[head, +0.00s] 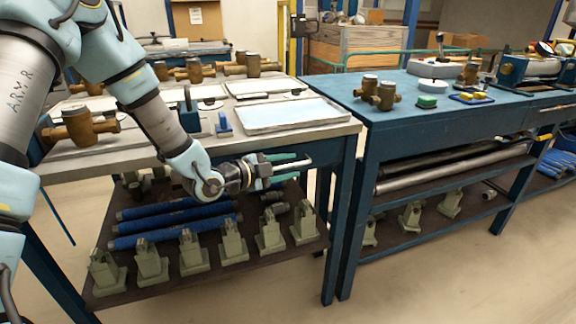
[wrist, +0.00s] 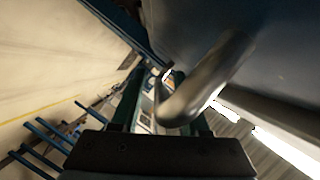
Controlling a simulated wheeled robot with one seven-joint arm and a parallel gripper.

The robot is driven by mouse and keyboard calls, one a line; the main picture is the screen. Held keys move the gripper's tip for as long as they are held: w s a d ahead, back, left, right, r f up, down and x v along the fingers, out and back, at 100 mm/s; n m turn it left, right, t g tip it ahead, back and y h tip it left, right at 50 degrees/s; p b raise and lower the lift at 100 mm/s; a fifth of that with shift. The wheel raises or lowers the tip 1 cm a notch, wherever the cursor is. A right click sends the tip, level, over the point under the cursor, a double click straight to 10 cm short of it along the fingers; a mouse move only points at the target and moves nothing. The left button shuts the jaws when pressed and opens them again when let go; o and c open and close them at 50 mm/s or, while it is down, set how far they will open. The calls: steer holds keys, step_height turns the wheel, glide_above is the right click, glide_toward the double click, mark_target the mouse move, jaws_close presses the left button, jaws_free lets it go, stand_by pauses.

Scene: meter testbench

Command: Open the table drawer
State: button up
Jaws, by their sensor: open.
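My gripper (head: 298,168) is in front of the left table (head: 351,127), just below its top edge. Its two green fingers are spread apart. A silver bar handle (head: 302,163) shows at the fingers in the head view. In the wrist view the rounded metal handle (wrist: 205,84) runs between the open fingers (wrist: 158,98), which are not closed on it. A dark blue-grey front (wrist: 275,45) lies beside the handle. My arm and gripper hide much of the table's front in the head view, and I cannot make out the drawer's outline.
A shelf (head: 262,254) under the table holds several grey-green stands and blue rods (head: 170,224). A tray (head: 290,115) and brass meters (head: 80,126) are on top. A second blue table (head: 440,118) stands to the right. The floor in front (head: 430,285) is clear.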

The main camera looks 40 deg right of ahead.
steer(key=shift+c, duration=0.2)
jaws_close()
stand_by(1.1)
